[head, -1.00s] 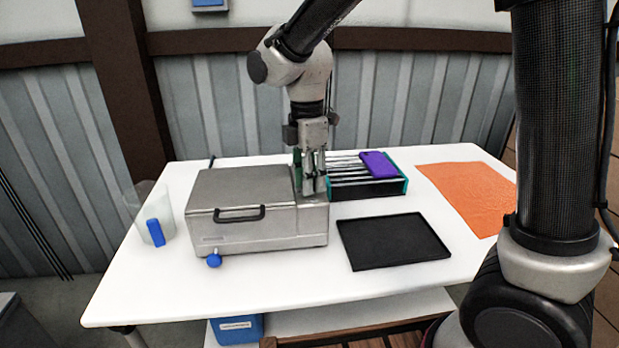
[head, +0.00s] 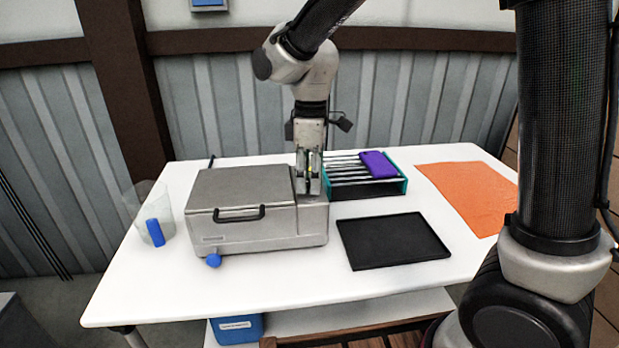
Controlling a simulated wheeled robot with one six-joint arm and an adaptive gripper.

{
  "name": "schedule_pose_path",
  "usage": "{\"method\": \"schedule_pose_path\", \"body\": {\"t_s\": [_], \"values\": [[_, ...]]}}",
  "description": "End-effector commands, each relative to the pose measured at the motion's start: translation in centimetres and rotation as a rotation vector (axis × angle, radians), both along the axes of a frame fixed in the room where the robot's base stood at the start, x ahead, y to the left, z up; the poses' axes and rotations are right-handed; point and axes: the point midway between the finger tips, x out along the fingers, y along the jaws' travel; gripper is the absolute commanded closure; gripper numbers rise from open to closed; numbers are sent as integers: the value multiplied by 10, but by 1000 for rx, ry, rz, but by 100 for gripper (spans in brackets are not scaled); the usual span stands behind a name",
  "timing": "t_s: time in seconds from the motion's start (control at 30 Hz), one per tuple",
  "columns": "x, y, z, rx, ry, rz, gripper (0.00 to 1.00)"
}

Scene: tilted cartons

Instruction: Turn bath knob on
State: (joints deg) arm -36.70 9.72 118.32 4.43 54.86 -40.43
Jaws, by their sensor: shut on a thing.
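The bath (head: 245,230) is a grey metal box with a closed lid and a black handle, on the white table. A lower housing (head: 313,217) forms its right side. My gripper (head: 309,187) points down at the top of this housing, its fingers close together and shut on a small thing. That thing is almost wholly hidden by the fingers; from its place on the housing I take it to be the bath knob. Which way the knob is turned cannot be seen. A blue round tap (head: 213,260) sticks out low on the bath's front.
A green-ended rack (head: 390,188) with a purple item (head: 378,164) on it stands close right of my gripper. A black tray (head: 394,241), an orange sheet (head: 468,194) and a clear beaker (head: 139,206) with a blue item (head: 155,232) are also on the table. The table front is clear.

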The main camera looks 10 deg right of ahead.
Motion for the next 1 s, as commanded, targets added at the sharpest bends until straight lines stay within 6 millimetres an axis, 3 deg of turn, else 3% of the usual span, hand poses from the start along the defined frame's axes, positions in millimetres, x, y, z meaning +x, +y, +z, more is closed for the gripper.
{"method": "schedule_pose_path", "body": {"t_s": [0.67, 0.7, 0.73, 1.0], "values": [[0, 0, 1, 1, -1, -76, 93], [0, 0, 1, 1, -1, -76, 66], [0, 0, 1, 1, -1, -75, 60], [0, 0, 0, 0, -1, -75, 60]]}}
